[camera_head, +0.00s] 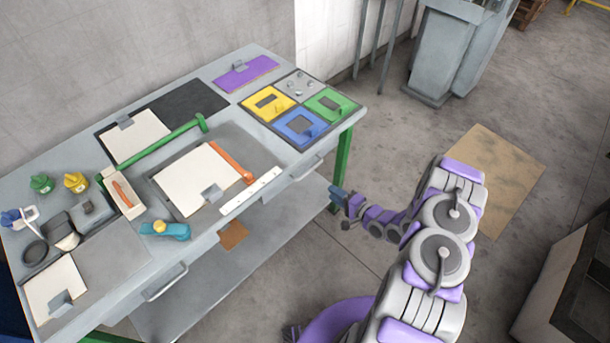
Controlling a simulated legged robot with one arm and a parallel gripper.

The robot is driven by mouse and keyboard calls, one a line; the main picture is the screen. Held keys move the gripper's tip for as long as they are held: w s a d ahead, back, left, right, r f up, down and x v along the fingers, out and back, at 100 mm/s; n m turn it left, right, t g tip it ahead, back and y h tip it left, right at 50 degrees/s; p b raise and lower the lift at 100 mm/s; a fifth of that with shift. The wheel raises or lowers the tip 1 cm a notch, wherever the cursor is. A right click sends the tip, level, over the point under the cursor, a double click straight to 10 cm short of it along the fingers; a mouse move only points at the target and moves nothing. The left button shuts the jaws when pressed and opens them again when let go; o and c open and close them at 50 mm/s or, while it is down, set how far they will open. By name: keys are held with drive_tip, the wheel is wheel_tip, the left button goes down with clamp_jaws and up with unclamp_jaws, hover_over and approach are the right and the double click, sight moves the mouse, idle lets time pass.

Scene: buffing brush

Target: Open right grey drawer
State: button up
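The right grey drawer (296,181) sits in the front of the grey workbench, below the blue panel, and looks closed. Its bar handle (309,170) shows on the drawer front. My gripper (338,199) is at the end of my purple and grey arm, in front of the bench near the green leg. It is apart from the handle, to the right of it and lower in the picture. Its fingers are small and dark here, so I cannot tell whether they are open or shut. I see nothing held in it.
A left drawer handle (165,283) is on the same bench front. The benchtop (228,75) holds clipboards, colored panels, bottles and tools. A green bench leg (342,165) stands close to my gripper. A lower shelf (200,300) runs below. The floor to the right is mostly clear.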

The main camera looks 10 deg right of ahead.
sight(305, 174)
drive_tip(key=shift+b+x, duration=1.35)
drive_tip(key=shift+x, duration=6.55)
drive_tip(key=shift+s, duration=0.1)
clamp_jaws()
